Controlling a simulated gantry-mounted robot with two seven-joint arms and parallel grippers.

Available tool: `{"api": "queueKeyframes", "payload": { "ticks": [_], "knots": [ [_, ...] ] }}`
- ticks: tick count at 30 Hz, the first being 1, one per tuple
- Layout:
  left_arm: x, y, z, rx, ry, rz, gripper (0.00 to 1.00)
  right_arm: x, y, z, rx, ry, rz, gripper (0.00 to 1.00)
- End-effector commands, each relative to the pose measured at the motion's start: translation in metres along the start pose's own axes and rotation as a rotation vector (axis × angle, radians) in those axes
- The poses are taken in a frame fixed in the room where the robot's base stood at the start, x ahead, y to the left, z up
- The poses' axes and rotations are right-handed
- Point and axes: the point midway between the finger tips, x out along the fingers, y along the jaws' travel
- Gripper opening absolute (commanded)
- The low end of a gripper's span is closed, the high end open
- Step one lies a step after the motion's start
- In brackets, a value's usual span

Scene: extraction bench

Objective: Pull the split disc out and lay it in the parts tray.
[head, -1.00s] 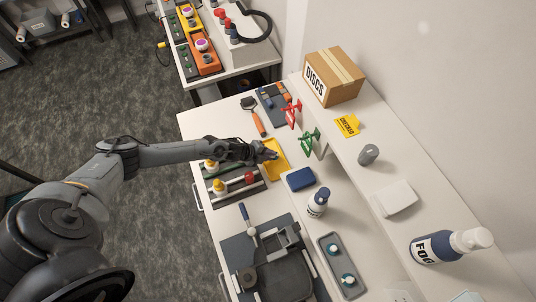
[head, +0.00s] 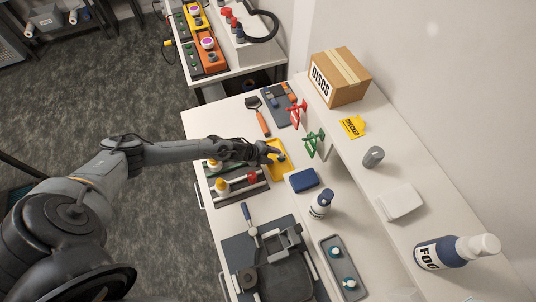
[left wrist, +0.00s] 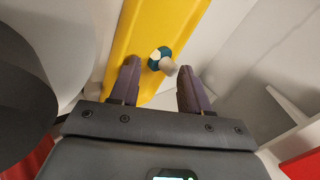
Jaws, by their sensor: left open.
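A yellow tray (head: 276,172) lies on the bench and runs up the left wrist view (left wrist: 128,38). A small disc (head: 281,156), part teal and part pale with a grey stub, is in it. In the left wrist view the disc (left wrist: 157,58) lies on the yellow surface, just beyond the fingertips. My left gripper (head: 264,153) is at the tray's left side. Its two fingers (left wrist: 158,76) are open and apart, with nothing between them. My right gripper is not in view.
Racks with yellow and white fittings (head: 222,185) stand below the left arm. Red (head: 296,112) and green (head: 313,143) clamps stand behind the yellow tray.

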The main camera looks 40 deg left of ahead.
Motion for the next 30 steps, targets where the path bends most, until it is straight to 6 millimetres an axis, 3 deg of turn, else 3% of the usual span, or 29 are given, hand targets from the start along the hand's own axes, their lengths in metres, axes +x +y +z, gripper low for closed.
{"api": "queueKeyframes", "payload": {
  "ticks": [8, 21, 30],
  "knots": [
    [-0.025, 0.002, 0.001, 0.002, -0.001, 0.004, 0.49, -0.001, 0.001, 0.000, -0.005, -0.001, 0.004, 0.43],
    [-0.093, 0.001, 0.001, 0.002, -0.001, 0.002, 0.49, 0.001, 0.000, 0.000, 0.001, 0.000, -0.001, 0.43],
    [-0.107, -0.001, 0.000, 0.000, 0.000, -0.001, 0.49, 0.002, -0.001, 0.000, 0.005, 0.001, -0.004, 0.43]
  ]
}}
